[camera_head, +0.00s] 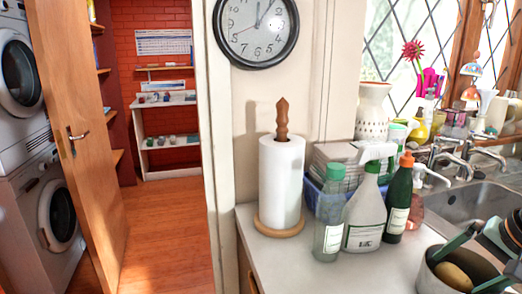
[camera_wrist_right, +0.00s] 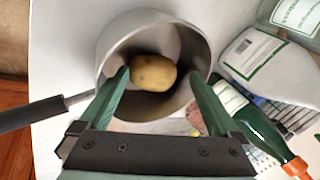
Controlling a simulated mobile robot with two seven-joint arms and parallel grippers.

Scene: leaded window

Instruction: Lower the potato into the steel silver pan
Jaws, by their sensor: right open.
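The steel silver pan (camera_head: 428,277) stands on the counter at the bottom right of the head view. It also shows in the wrist view (camera_wrist_right: 190,50), with its dark handle to the left. The brown potato (camera_wrist_right: 154,72) is inside the pan; it shows partly in the head view (camera_head: 453,276). My right gripper (camera_wrist_right: 160,78) is open, with its green fingers reaching over the pan on either side of the potato. Gaps show between the fingers and the potato. Whether the potato touches the pan's bottom is hard to tell. My left gripper is not in view.
Behind the pan stand a white spray bottle (camera_head: 364,215), a dark green bottle (camera_head: 397,205) and a clear bottle (camera_head: 329,222). A paper towel roll (camera_head: 281,180) stands left of them. The sink (camera_head: 470,205) is behind right. The counter (camera_head: 290,265) left of the pan is clear.

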